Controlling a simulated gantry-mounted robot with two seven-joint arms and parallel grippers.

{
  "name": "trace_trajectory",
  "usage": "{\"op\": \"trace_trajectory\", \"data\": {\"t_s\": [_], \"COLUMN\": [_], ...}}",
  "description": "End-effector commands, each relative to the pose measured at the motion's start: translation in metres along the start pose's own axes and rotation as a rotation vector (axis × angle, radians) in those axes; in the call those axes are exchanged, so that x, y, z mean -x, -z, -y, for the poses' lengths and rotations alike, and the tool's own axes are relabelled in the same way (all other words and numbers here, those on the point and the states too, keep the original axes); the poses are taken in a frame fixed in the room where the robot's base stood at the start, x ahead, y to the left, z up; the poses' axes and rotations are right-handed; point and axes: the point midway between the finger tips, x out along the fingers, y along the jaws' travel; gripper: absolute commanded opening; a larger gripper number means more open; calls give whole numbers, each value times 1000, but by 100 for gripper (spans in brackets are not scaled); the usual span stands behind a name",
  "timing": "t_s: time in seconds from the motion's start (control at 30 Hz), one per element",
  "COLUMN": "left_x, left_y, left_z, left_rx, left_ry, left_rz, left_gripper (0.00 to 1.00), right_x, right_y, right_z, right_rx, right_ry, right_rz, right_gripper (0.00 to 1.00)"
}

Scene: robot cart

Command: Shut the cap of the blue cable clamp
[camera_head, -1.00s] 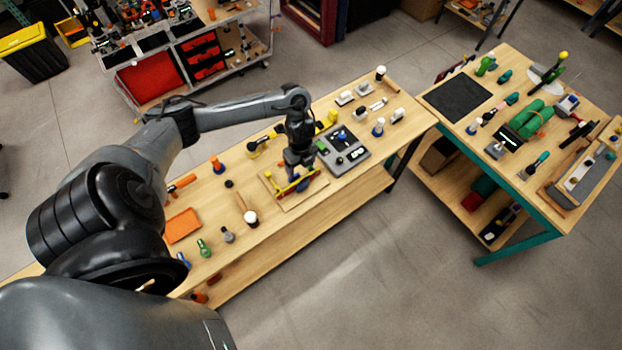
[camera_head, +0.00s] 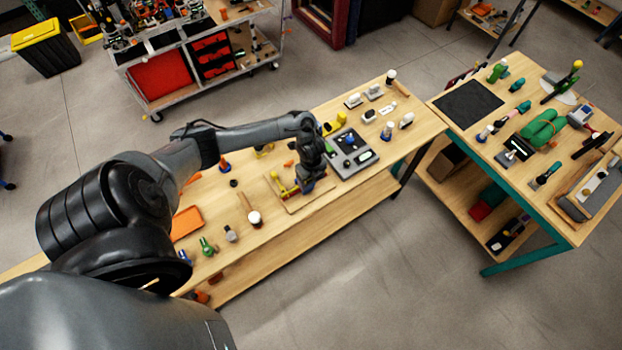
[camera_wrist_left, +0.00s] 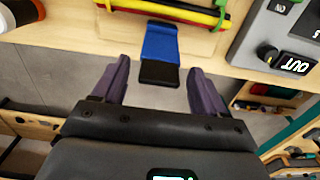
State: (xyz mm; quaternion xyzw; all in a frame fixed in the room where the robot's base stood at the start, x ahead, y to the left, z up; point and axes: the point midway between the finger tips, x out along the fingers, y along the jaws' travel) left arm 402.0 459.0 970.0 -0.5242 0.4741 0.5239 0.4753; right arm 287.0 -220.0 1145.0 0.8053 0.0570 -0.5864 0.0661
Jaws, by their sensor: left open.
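In the head view my left gripper (camera_head: 308,185) is low over the right side of the wooden board (camera_head: 292,208) and hides most of the clamp. My right gripper is not in view.
A grey device with a display (camera_head: 350,158) stands close to the right of the board. A mallet (camera_head: 253,215) and an orange tray (camera_head: 186,222) lie to the left on the workbench. The bench's front edge is near the gripper.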

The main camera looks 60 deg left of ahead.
Motion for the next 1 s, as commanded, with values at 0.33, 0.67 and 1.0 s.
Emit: {"op": "trace_trajectory", "data": {"t_s": [0.33,0.67,1.0], "left_x": [-2,-2,-2], "left_y": [0,0,-4], "left_z": [0,0,-3], "left_rx": [0,0,5], "left_ry": [-1,-1,-2], "left_rz": [0,0,-7], "left_gripper": [68,17,0], "right_x": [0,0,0], "right_y": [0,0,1], "right_z": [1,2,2], "right_rx": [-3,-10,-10], "right_ry": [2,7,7], "right_rz": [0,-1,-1], "right_gripper": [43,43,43]}}
